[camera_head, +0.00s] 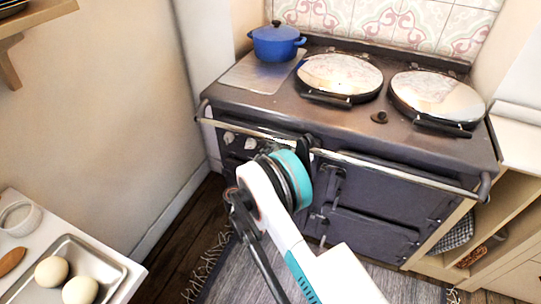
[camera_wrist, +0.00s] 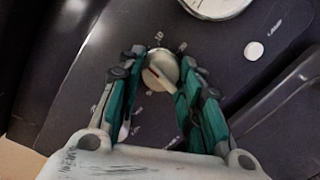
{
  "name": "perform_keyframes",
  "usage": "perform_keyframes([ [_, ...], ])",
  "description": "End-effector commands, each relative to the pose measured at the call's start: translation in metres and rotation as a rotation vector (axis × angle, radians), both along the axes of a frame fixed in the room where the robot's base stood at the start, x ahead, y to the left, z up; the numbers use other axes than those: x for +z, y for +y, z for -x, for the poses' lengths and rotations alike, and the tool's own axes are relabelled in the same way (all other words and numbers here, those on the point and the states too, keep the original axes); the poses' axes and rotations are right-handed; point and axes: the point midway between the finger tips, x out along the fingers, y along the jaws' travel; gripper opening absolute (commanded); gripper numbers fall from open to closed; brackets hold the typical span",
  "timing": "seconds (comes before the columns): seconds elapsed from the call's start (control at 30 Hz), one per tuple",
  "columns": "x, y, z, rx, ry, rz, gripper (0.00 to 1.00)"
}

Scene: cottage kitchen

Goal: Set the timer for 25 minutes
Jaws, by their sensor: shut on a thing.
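The pale round knob (camera_wrist: 160,74) sits on a dark panel with small white markings around it, in the wrist view. A short red line shows on its face; the setting it marks is too small to read. My gripper (camera_wrist: 161,62) has its teal and black fingers on both sides of the knob and is shut on it. In the head view my arm reaches the left front of the dark range cooker (camera_head: 400,196), and the fingers and gripped knob are mostly hidden there.
A white round dial (camera_wrist: 215,6) and a small white button (camera_wrist: 253,50) are on the same panel. A chrome rail (camera_head: 390,172) runs along the cooker front. A blue pot (camera_head: 276,44) stands on top. A tray (camera_head: 105,270) with pale round items lies at lower left.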

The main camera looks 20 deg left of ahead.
Motion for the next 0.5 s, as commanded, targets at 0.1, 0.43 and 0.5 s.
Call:
perform_keyframes([
  [0.1,0.0004,-0.0003,-0.0001,0.000,-0.007,-0.090,0.09],
  [0.43,0.0015,-0.0008,0.0000,0.000,-0.031,-0.402,0.09],
  [0.5,0.0015,-0.0011,0.0001,-0.001,-0.036,-0.468,0.09],
])
